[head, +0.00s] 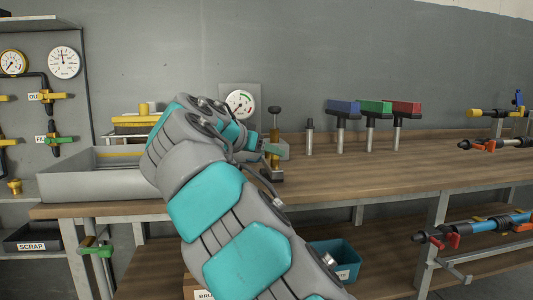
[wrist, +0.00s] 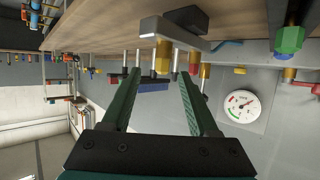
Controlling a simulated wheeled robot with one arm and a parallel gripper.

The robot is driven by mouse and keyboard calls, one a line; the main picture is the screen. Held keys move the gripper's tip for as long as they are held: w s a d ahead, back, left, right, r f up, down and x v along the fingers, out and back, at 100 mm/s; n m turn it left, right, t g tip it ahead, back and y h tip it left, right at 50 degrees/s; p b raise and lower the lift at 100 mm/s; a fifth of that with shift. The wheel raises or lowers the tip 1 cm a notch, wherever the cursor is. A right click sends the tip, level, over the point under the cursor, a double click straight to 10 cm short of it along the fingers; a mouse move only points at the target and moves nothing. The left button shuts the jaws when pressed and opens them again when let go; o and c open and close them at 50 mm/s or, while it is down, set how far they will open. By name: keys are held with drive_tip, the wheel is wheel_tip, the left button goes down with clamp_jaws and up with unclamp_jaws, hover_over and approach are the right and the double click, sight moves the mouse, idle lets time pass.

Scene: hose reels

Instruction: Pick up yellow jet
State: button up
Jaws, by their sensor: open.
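The wrist view is upside down, with the wooden bench at its top. My gripper (wrist: 155,76) is open, its two green fingers apart and empty. A short yellow-gold cylinder (wrist: 162,57), which looks like the yellow jet, stands on a grey block (wrist: 187,24) on the bench. In the wrist view it appears between the fingertips, a little beyond them; I cannot tell the exact gap. In the head view my arm covers much of this spot. My gripper (head: 270,148) shows there only in part, beside a dark-knobbed brass fitting (head: 275,175), and I cannot make out the jet.
A white gauge (head: 240,103) is on the wall behind. Posts with blue (head: 343,107), green (head: 375,108) and red (head: 405,108) heads stand to the right. A grey tray (head: 95,183) is at the left. The right front of the bench (head: 400,172) is clear.

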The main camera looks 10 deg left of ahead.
drive_tip(key=x, duration=0.3)
drive_tip(key=p+x, duration=0.1)
drive_tip(key=x, duration=0.3)
drive_tip(key=shift+w+r, duration=0.1)
drive_tip(key=shift+w, duration=0.3)
clamp_jaws()
